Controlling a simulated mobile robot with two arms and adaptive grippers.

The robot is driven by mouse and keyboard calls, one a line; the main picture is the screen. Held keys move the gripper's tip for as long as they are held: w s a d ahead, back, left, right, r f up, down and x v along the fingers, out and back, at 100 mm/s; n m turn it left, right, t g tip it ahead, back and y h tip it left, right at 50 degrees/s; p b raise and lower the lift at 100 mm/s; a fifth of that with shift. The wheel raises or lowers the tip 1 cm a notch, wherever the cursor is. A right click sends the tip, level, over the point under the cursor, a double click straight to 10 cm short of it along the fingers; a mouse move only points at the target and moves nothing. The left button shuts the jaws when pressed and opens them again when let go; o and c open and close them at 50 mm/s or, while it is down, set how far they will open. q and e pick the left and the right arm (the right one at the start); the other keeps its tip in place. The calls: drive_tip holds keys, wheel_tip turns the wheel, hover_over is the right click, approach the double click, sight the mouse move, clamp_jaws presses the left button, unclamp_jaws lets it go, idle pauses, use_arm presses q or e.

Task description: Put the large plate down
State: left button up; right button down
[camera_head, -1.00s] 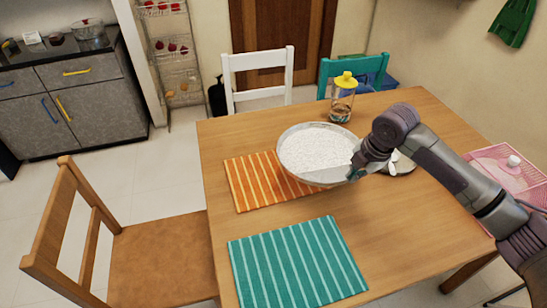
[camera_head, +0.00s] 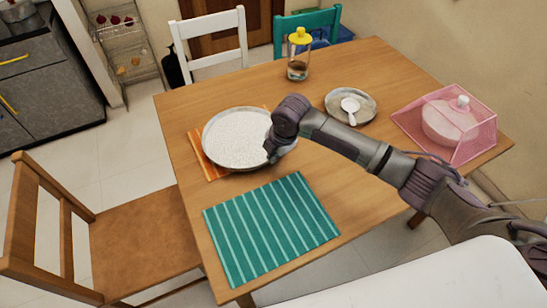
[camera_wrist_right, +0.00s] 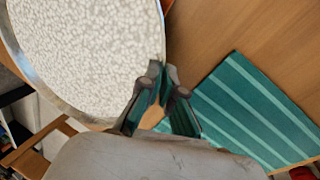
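The large plate (camera_head: 238,138) is round, with a speckled white face and a grey rim. It looks roughly level over the orange striped placemat (camera_head: 206,164), hiding most of it. I cannot tell whether it touches the mat. My right gripper (camera_head: 274,150) is at the plate's right rim. In the right wrist view, the gripper's fingertips (camera_wrist_right: 162,72) come together at the edge of the large plate (camera_wrist_right: 90,45) and appear to pinch it. My left gripper is not in view.
A teal striped placemat (camera_head: 272,228) lies empty in front. A yellow-lidded jar (camera_head: 298,62), a small plate (camera_head: 366,110) with a white spoon (camera_head: 350,108), and a pink mesh cover (camera_head: 458,122) stand on the wooden table (camera_head: 400,72). A wooden chair (camera_head: 140,245) is at left.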

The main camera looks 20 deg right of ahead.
drive_tip(key=shift+f, duration=0.95)
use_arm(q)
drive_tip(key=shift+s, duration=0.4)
use_arm(e)
drive_tip(key=c, duration=1.3)
unclamp_jaws()
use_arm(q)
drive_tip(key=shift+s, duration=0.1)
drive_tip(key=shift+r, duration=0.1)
use_arm(e)
drive_tip(key=v, duration=1.2)
drive_tip(key=shift+a, duration=0.1)
